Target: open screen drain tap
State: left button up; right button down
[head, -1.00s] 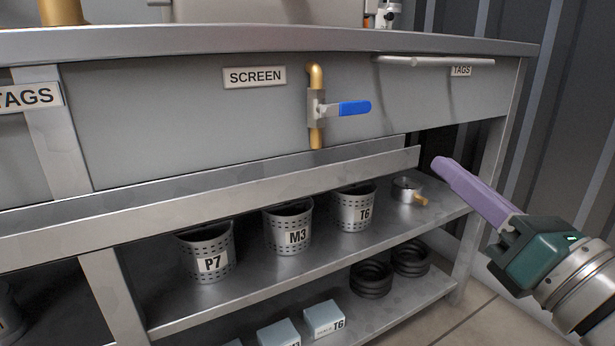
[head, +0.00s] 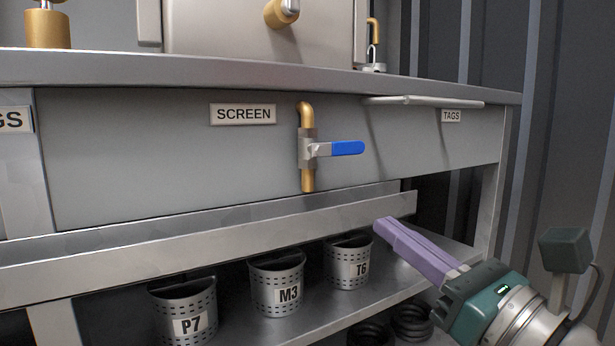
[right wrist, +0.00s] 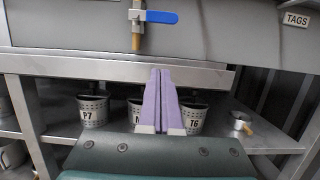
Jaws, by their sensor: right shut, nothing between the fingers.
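The screen drain tap (head: 308,150) is a brass pipe with a steel valve body on the grey front panel, right of the SCREEN label (head: 243,114). Its blue lever (head: 347,149) points right, roughly level, across the vertical pipe. The tap (right wrist: 137,25) and its blue lever (right wrist: 160,17) also show at the top of the right wrist view. My right gripper (head: 382,224), with purple fingers, is shut and empty, below and to the right of the lever and apart from it. The fingers (right wrist: 160,72) point up toward the panel in the right wrist view. My left gripper is out of view.
A metal trough (head: 230,220) runs along the bench below the tap. Perforated buckets P7 (head: 186,308), M3 (head: 277,283) and T6 (head: 348,262) stand on the shelf beneath. A rail (head: 425,100) juts out near the TAGS label (head: 451,116). Space around the lever is clear.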

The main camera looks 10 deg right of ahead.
aim_at(339, 148)
jog(key=b+x, duration=0.1)
jog(key=x, duration=0.5)
jog(key=shift+f, duration=0.1)
jog(key=r, duration=0.1)
jog(key=r+p, duration=0.1)
jog(key=r, duration=0.1)
jog(key=r+p, duration=0.1)
jog(key=shift+w+a+r, duration=0.1)
jog(key=shift+w+r, duration=0.1)
jog(key=shift+w, duration=0.1)
jog(key=shift+r+n, duration=0.15)
jog(key=shift+n, duration=0.45)
